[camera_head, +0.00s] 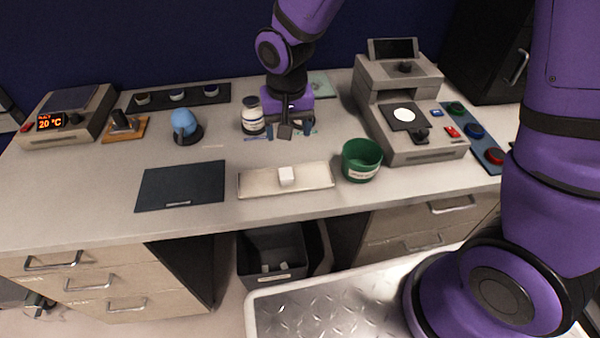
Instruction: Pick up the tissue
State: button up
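A small white block-like piece (287,176), possibly the tissue, sits on a shallow cream tray (255,184) near the front edge of the bench. No other clear tissue shows. My gripper (289,131) hangs over the bench behind the tray, pointing down and apart from the white piece. Its fingers appear spread, with nothing visible held between them. Small blue-handled items (258,138) lie near the fingers, partly hidden.
A green pot (361,160) stands right of the tray, and a dark mat (181,186) lies left. A large grey instrument (420,145) stands at right. A blue rounded object (184,122) stands at left. An open grey bin (271,256) is below the bench.

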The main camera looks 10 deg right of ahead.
send_over(286, 174)
notch_tip(286, 174, down, 5)
jog(key=shift+g, duration=0.3)
jog(key=shift+f, duration=4.95)
jog(key=c, duration=1.1)
jog(key=shift+o, duration=0.2)
jog(key=shift+r, duration=0.2)
